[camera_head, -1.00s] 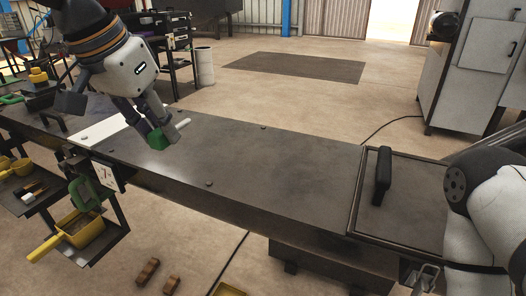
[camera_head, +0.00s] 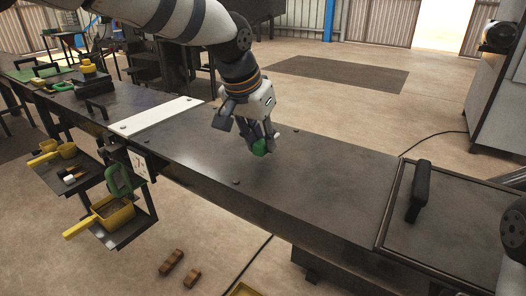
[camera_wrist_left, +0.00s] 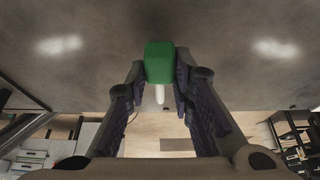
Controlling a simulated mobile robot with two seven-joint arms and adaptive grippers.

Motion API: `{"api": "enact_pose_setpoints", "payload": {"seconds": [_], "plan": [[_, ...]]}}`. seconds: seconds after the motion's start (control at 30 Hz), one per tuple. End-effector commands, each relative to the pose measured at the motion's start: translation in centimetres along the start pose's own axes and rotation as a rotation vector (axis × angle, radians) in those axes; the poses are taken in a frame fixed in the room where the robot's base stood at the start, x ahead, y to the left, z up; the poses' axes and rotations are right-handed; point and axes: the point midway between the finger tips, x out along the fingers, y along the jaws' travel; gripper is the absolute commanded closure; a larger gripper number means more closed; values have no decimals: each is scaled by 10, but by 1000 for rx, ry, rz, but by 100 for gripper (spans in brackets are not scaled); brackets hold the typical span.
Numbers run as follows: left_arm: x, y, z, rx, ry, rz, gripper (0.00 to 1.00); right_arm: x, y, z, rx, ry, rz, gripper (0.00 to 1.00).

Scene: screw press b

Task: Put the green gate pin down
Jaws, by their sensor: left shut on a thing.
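The green gate pin (camera_head: 260,147) has a green block head and a pale shaft. My left gripper (camera_head: 257,140) is shut on it, low over the middle of the dark bench top (camera_head: 320,176). I cannot tell whether the pin touches the bench. In the left wrist view, the green head of the pin (camera_wrist_left: 159,62) shows at the tips of the left gripper's fingers (camera_wrist_left: 160,75), with the pale shaft extending between the fingers. My right gripper is not in view.
A white strip (camera_head: 155,117) lies across the bench to the left. A framed plate with a black handle (camera_head: 419,190) is at the right. Yellow scoops (camera_head: 110,217) sit on side trays below the front edge. Bare bench surrounds the pin.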

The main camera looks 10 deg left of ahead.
Motion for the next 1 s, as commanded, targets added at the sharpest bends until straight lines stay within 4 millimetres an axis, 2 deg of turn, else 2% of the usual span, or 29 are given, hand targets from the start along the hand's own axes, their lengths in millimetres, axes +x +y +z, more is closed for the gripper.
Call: {"api": "enact_pose_setpoints", "payload": {"seconds": [0.03,0.17,0.63,0.67,0.7,0.73,1.0], "plan": [[11,0,2,0,-7,1,100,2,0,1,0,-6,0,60],[29,0,11,1,-2,0,100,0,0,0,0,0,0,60],[37,0,15,0,-1,0,100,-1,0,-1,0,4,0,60],[37,0,15,0,-2,0,71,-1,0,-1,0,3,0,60],[37,0,15,0,-3,1,62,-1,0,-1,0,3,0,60],[38,0,15,0,-3,1,58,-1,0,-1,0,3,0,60],[38,0,16,-1,-6,0,58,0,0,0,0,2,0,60]]}}
